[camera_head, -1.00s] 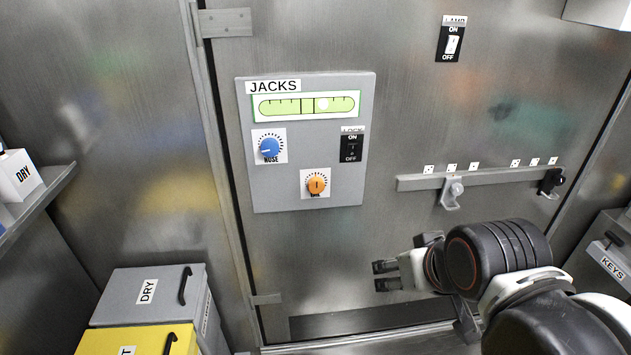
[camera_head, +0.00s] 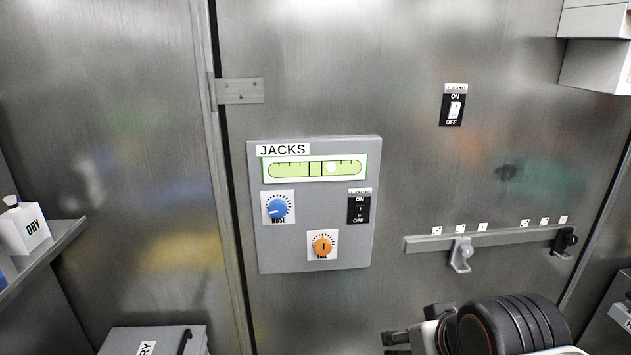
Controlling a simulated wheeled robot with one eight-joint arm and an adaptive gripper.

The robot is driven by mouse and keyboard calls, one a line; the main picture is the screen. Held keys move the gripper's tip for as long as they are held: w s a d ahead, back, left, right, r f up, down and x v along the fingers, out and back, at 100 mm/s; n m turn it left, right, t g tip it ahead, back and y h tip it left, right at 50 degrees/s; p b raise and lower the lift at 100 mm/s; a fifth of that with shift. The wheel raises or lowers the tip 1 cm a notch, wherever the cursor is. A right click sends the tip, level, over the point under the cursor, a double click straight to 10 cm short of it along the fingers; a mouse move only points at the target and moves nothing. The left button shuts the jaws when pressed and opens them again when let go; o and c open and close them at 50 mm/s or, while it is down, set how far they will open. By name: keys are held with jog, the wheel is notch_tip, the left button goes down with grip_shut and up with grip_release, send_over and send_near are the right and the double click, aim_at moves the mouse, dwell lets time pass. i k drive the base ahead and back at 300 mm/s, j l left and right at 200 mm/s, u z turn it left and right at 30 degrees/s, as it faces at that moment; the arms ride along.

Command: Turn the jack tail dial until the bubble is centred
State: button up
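The JACKS panel (camera_head: 300,225) is a grey plate on the metal wall. Its green level vial (camera_head: 290,169) has two dark centre lines, and the pale bubble (camera_head: 331,168) sits just right of them. The orange tail dial (camera_head: 323,245) is at the panel's lower part, its pointer mark roughly vertical. The blue nose dial (camera_head: 278,208) is above it to the left. The lock switch (camera_head: 359,208) is at the right, marked ON and OFF. My gripper (camera_head: 388,338) is at the bottom edge, below and right of the tail dial, apart from the panel. Its fingers are partly cut off.
A hook rail (camera_head: 490,239) runs along the wall right of the panel. A lamp switch (camera_head: 453,105) is above it. A grey case (camera_head: 155,338) stands below.

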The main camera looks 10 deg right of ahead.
aim_at(322, 246)
jog(key=k+l, duration=0.8)
jog(key=l, duration=0.25)
jog(key=i, duration=0.15)
jog(key=j+u, duration=0.05)
